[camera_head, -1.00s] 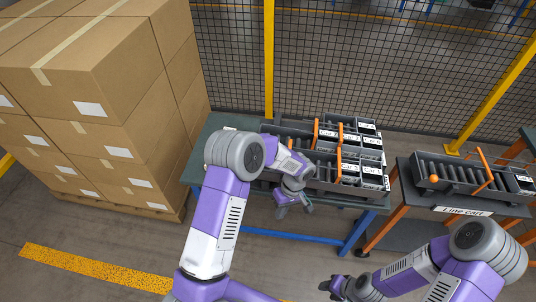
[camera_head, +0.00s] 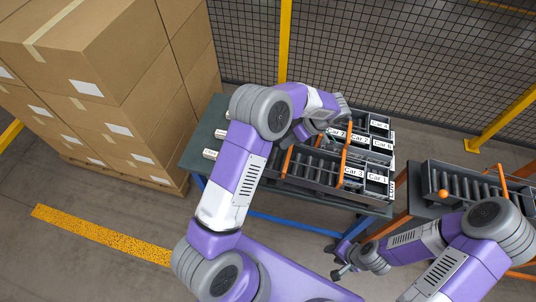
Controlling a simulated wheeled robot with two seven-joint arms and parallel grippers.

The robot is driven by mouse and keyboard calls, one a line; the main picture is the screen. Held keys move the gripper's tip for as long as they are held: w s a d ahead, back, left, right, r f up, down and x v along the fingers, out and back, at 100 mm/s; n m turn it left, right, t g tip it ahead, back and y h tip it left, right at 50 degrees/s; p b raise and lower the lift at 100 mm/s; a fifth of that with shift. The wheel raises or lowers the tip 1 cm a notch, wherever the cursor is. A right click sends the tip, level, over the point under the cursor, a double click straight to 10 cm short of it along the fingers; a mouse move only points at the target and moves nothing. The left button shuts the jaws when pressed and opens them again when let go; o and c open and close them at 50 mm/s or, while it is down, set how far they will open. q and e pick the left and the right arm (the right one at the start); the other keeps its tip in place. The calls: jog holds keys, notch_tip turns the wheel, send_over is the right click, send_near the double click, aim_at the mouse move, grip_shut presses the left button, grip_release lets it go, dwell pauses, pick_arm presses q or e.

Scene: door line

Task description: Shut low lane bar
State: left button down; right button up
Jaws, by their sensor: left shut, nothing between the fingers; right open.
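A dark rack of roller lanes (camera_head: 312,168) with white car labels stands on the green table. One orange bar (camera_head: 344,165) stands across the rack beside the label boxes. Another orange bar (camera_head: 287,162) shows at the left of the near lane. Which is the low lane bar I cannot tell. My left gripper (camera_head: 329,138) is shut and empty, over the rack's back part; my wrist hides the lanes behind it. My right gripper (camera_head: 340,262) is open and empty, low in front of the table's right end, apart from the rack.
The line cart (camera_head: 425,204) at right carries another roller tray (camera_head: 470,184) with an orange bar (camera_head: 502,182) and an orange knob (camera_head: 443,193). Stacked cartons (camera_head: 100,100) stand at left. A mesh fence (camera_head: 400,60) closes the back. Floor in front is clear.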

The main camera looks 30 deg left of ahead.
pick_arm(q)
jog(key=x, duration=0.7)
jog(key=shift+s+a+f, duration=0.1)
jog(key=shift+s+a, duration=0.1)
jog(key=shift+s, duration=0.05)
jog(key=shift+s+a, duration=0.15)
jog(key=shift+s, duration=0.35)
jog(key=shift+s+a, duration=0.2)
jog(key=shift+s, duration=0.25)
jog(key=shift+s+a, duration=0.25)
jog(key=shift+s, duration=0.4)
jog(key=shift+s+f, duration=0.1)
